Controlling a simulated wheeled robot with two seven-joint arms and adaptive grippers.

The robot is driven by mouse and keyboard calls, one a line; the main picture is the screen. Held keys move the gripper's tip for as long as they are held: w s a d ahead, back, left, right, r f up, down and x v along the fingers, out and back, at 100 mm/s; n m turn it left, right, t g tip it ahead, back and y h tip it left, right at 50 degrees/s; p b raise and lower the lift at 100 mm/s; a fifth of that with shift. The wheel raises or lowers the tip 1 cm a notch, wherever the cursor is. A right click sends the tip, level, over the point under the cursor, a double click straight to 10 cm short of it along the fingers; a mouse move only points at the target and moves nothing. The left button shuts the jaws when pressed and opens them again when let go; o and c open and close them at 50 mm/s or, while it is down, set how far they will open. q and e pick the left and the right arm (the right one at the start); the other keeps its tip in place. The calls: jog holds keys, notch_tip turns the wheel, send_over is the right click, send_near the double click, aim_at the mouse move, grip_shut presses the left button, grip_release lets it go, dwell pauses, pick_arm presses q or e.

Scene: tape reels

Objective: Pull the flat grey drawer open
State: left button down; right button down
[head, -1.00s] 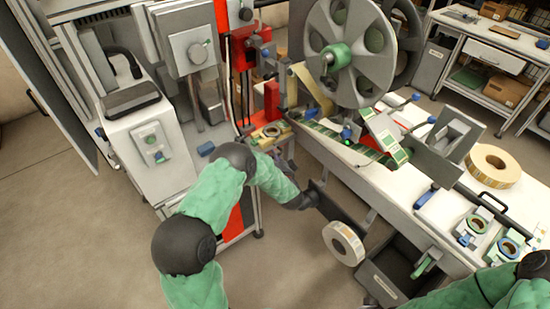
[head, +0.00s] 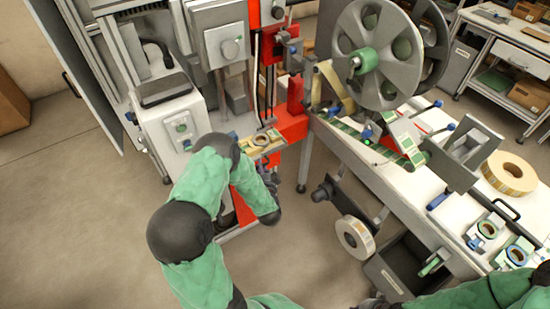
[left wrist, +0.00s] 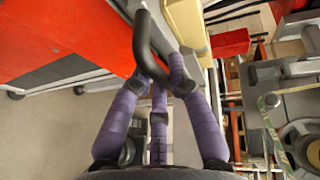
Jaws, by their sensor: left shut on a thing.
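My left gripper (head: 267,172) is just below the drawer's front, partly hidden by my arm. In the left wrist view, the purple fingers of my left gripper (left wrist: 160,78) are closed around a black bent bar handle (left wrist: 143,38). Beside the handle is the tan pad (left wrist: 188,22). My right arm enters at the lower right of the head view; its gripper does not show.
A white bench (head: 375,175) with a big grey reel wheel (head: 380,50) stands to the right. A small white reel (head: 355,238) hangs below it beside a dark open bin (head: 400,268). Grey floor (head: 80,200) is clear at the left.

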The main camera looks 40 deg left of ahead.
pick_arm(q)
jog(key=shift+s+a, duration=0.3)
jog(key=shift+s, duration=0.5)
jog(key=shift+s+a, duration=0.35)
jog(key=shift+s, duration=0.45)
jog(key=shift+s+a, duration=0.3)
jog(key=shift+s, duration=0.5)
jog(key=c, duration=1.2)
grip_release()
jog(key=shift+o, duration=0.2)
jog(key=v, duration=1.2)
